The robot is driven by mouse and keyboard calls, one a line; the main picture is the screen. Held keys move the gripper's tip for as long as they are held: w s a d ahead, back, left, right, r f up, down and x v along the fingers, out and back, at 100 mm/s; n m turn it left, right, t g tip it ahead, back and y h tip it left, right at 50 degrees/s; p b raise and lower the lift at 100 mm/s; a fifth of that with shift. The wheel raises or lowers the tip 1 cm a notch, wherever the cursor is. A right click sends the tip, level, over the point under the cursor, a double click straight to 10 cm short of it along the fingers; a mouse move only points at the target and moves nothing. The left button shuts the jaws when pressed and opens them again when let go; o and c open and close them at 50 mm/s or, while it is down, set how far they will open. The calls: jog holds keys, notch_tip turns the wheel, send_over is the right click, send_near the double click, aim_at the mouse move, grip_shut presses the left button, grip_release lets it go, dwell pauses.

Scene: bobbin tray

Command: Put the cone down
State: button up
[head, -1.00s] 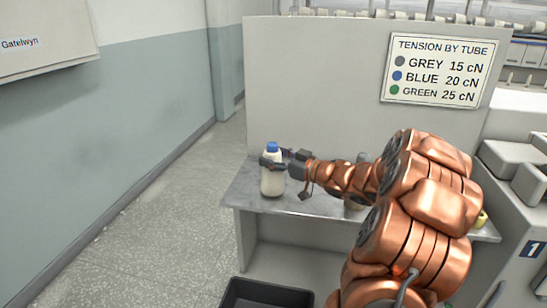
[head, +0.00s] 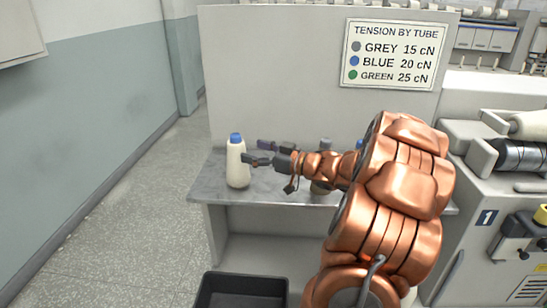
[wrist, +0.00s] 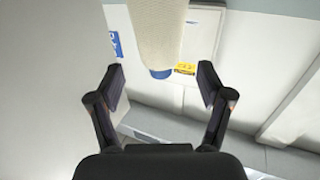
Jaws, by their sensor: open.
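The cone (head: 237,168) is off-white with a blue tube tip and stands upright on the left part of the grey shelf (head: 215,185). My gripper (head: 260,152) is open just to the right of the cone, at its upper half, with nothing held. In the wrist view, the cone (wrist: 155,28) and its blue end lie ahead, in line with the gap between the open fingers (wrist: 161,76). Whether a fingertip still touches it is hard to tell.
More cones, one with a grey tip (head: 324,143), stand partly hidden behind my arm. A black bin (head: 240,277) is on the floor in front. A tension sign (head: 393,56) hangs on the back panel. A machine marked 1 (head: 486,218) stands at right.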

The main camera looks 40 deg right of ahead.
jog(key=shift+v, duration=2.95)
